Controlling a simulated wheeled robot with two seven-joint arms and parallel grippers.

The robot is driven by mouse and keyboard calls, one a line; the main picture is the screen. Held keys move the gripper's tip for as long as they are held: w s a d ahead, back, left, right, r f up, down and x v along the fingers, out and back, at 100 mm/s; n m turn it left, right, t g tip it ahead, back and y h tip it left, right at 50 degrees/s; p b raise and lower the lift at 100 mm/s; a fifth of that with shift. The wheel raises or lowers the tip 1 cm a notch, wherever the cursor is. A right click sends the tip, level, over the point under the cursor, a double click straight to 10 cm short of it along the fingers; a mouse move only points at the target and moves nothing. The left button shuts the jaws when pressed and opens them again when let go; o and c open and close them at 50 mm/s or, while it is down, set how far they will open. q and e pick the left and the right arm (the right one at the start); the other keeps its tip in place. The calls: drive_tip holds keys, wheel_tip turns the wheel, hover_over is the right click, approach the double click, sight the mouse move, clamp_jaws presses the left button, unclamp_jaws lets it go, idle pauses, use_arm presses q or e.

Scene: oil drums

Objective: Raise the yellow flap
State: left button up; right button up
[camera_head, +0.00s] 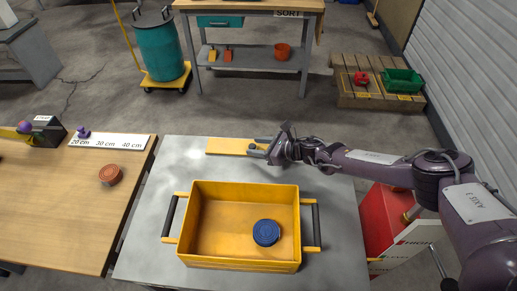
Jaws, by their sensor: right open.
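The yellow flap (226,146) appears as a flat, narrow yellow strip at the back of the grey table, behind the yellow crate. It looks to be lying flat. My right gripper (258,147) comes in from the right and is open. Its fingertips are at the flap's right end; I cannot tell whether they touch it. The gripper hides part of that end. My left gripper is not in view.
The yellow crate (189,225) with dark side handles stands in front of the flap, with a blue round lid (266,232) inside. A wooden table (60,205) is at left. A workbench (250,5) and a pallet (350,92) stand behind.

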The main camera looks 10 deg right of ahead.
sight(259, 145)
clamp_jaws()
drive_tip(key=shift+w+r, duration=0.1)
drive_tip(key=shift+r, duration=0.05)
idle(0.4)
drive_tip(key=shift+w+d+r+m+g+b, duration=0.1)
drive_tip(key=shift+w+r+m+g+b, duration=0.25)
drive_tip(key=shift+m+g+b, duration=0.3)
drive_tip(key=w+m+g+b, duration=0.1)
drive_tip(key=b, duration=0.2)
drive_tip(key=w+r+m+g+b, duration=0.1)
drive_tip(key=b, duration=0.2)
drive_tip(key=shift+d+r+g+b, duration=0.1)
drive_tip(key=shift+d+g+b, duration=0.1)
drive_tip(key=shift+g+b, duration=0.2)
drive_tip(key=shift+w+r+m+b, duration=0.15)
drive_tip(key=shift+r+m+b, duration=0.1)
drive_tip(key=shift+m+b, duration=0.25)
